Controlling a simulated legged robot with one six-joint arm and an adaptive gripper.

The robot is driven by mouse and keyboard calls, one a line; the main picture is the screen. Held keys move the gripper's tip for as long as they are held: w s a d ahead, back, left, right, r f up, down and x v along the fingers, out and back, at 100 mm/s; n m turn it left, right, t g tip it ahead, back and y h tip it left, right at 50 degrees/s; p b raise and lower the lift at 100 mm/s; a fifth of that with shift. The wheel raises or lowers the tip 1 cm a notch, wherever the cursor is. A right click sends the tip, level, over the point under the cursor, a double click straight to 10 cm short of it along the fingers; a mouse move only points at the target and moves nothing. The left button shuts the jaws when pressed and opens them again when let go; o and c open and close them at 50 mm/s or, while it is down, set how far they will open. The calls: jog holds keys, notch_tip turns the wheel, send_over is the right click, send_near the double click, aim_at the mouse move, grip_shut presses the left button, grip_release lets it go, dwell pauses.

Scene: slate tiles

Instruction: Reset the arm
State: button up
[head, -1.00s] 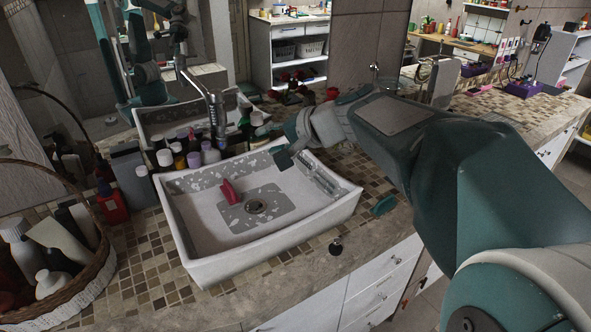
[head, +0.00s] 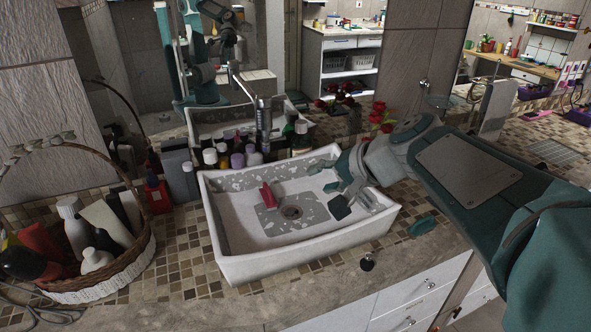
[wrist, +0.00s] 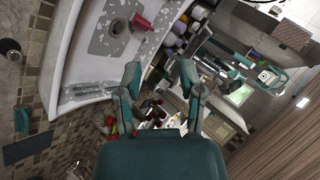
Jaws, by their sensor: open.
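My gripper (head: 336,197) is above the right part of the white sink (head: 240,262), near its right rim, in the head view. Its two teal-tipped fingers stand apart. In the wrist view my gripper (wrist: 160,70) is open, with nothing between the fingers, and the sink (wrist: 62,50) lies at upper left. My arm reaches in from the right side of the head view. A red-pink item (head: 267,196) lies in the basin beside the drain (head: 291,211), apart from my gripper.
A wicker basket (head: 140,252) of bottles stands at the left. Several small bottles (head: 238,161) and a tap (head: 264,125) stand behind the sink. Red flowers (head: 380,117) are behind my arm. A teal item (head: 422,226) lies on the tiled counter right of the sink.

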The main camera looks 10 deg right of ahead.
jog(key=s+d+f+n+g+h, duration=0.1)
jog(key=s+f+n+h, duration=0.2)
jog(key=s, duration=0.6)
jog(key=s+d+f+n+g+h, duration=0.1)
jog(key=s+d+f+n+h, duration=0.1)
jog(key=s+f, duration=0.4)
jog(key=s+n+h, duration=0.1)
jog(key=s, duration=0.2)
jog(key=shift+s+d+h, duration=0.15)
jog(key=shift+d+h, duration=0.1)
jog(key=shift+h, duration=0.05)
